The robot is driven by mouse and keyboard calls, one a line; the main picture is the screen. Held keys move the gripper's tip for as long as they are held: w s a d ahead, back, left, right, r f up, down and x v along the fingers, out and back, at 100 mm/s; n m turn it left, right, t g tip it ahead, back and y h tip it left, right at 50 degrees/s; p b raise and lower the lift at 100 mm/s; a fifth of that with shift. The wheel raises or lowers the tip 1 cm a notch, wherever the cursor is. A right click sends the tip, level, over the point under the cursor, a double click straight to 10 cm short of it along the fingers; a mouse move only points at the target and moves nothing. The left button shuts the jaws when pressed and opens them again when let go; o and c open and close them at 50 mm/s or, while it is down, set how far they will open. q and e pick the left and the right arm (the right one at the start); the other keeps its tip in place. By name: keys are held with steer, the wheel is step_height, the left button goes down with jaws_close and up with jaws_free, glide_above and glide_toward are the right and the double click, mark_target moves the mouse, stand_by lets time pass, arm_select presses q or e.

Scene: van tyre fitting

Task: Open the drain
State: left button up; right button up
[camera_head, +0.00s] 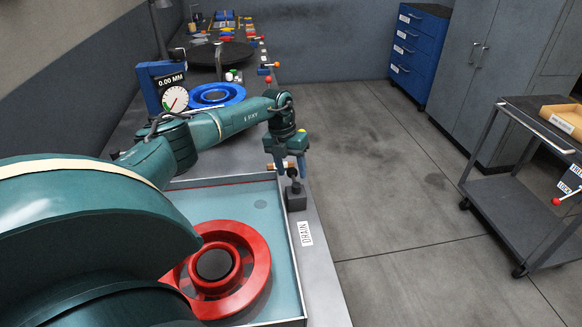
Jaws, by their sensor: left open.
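A tank (299,262) with pale water stands in the foreground, and a red wheel rim (262,262) lies in it. A white label reading DRAIN (306,233) is on the bench beside the tank's right wall. Just behind the label stands a small dark drain valve (296,199) with an upright stem. A short lever with an orange-brown part shows near its top, partly hidden by my fingers. My left gripper (291,168) points down over the valve top, open, with its fingers around or close to the lever. I cannot tell whether they touch it. My right gripper is out of view.
Behind my arm are a blue ring (217,95), a dial gauge reading 0.00 MM (174,97), a dark round plate (222,53) and several red-knobbed levers. A grey cart (500,197) and blue drawers (419,53) stand right. The floor between is clear.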

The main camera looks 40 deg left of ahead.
arm_select(q)
steer(key=shift+c, duration=0.2)
steer(key=c, duration=0.8)
steer(key=shift+c, duration=1.2)
jaws_close()
